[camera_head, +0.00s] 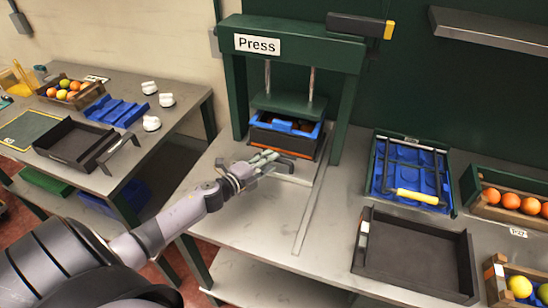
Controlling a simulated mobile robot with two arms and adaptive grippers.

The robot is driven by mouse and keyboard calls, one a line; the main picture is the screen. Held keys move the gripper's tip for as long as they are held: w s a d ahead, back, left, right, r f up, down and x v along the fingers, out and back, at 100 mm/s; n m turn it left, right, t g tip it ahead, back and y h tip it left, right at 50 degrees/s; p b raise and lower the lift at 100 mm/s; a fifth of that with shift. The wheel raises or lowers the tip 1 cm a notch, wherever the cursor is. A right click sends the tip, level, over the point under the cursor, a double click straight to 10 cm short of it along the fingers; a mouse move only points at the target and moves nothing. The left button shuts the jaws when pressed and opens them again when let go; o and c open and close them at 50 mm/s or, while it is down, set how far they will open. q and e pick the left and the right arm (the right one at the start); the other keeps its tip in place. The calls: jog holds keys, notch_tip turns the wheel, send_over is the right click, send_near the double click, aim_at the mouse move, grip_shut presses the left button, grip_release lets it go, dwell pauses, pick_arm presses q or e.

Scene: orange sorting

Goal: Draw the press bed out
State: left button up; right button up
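The green press (340,55), marked "Press", stands at the back of the middle bench. The press bed (283,143) is a dark tray under the raised green plate (290,104), with an orange-brown strip along its lower front. A blue piece (294,126) lies in it. A grey bar handle (294,179) shows in front of the bed. My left gripper (268,160) is just in front of the bed, at the left end of this handle. Its fingers overlap the handle area, and I cannot tell whether they touch or grip it. My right gripper is not in view.
A flat rail (308,215) runs forward along the bench. To the right are a blue-lined tray (377,190) with a yellow-handled tool, an empty dark tray (418,246) and orange crates (488,208). The left table (190,97) holds trays and fruit.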

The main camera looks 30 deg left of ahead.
pick_arm(q)
jog(key=shift+w+d+f, duration=0.1)
jog(key=shift+w, duration=0.6)
jog(key=shift+w+d+f, duration=0.15)
jog(key=shift+w, duration=0.55)
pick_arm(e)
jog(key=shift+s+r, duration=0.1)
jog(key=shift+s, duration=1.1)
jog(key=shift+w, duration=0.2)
pick_arm(q)
jog(key=shift+c, duration=1.4)
grip_shut()
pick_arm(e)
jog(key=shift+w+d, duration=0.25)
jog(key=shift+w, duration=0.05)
